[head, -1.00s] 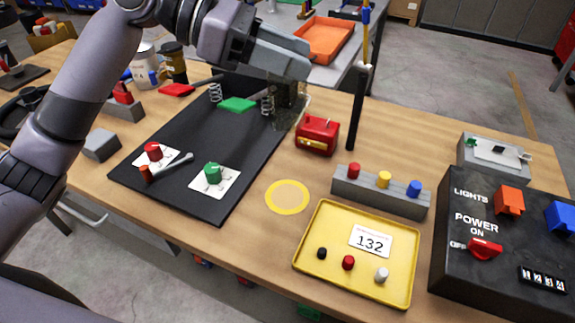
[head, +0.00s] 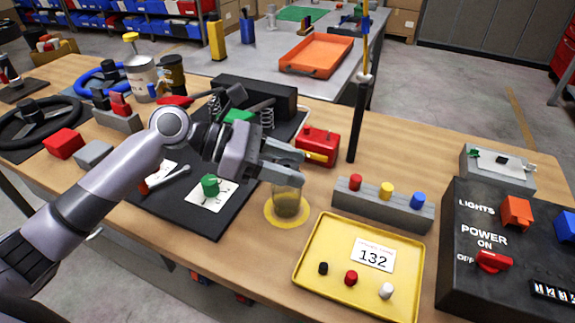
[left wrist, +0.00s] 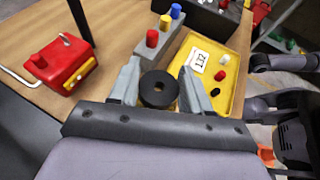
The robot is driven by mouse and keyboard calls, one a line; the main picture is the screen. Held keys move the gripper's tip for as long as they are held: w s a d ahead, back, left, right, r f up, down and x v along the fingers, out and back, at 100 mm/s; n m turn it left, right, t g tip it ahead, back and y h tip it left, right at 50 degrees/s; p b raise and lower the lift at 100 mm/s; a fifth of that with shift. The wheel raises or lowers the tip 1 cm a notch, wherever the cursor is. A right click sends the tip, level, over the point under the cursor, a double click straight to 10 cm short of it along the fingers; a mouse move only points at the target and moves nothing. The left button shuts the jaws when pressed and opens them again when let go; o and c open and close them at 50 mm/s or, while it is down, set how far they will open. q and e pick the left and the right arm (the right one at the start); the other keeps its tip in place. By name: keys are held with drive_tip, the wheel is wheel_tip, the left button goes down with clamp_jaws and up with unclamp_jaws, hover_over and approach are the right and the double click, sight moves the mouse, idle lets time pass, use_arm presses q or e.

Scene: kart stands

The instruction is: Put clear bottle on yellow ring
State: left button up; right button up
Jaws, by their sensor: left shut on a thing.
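The clear bottle (head: 287,203) is see-through with a dark yellowish tint. It is upright at the yellow ring (head: 270,219), over its inner area in the head view. I cannot tell whether its base touches the table. My left gripper (head: 292,172) is shut on the bottle's upper part. In the left wrist view the bottle's round black top (left wrist: 158,89) sits between the two fingers of the left gripper (left wrist: 160,90). My right gripper is not in view.
A yellow tray (head: 308,262) with small pegs lies just right of the ring. A grey block (head: 345,198) with coloured knobs and a red box (head: 318,140) stand behind. A black mat (head: 207,225) lies to the left.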

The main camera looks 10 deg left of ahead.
use_arm(q)
drive_tip(key=shift+f, duration=0.1)
drive_tip(key=o, duration=1.2)
drive_tip(key=shift+o, duration=0.2)
drive_tip(key=v, duration=1.2)
drive_tip(key=shift+s, duration=0.1)
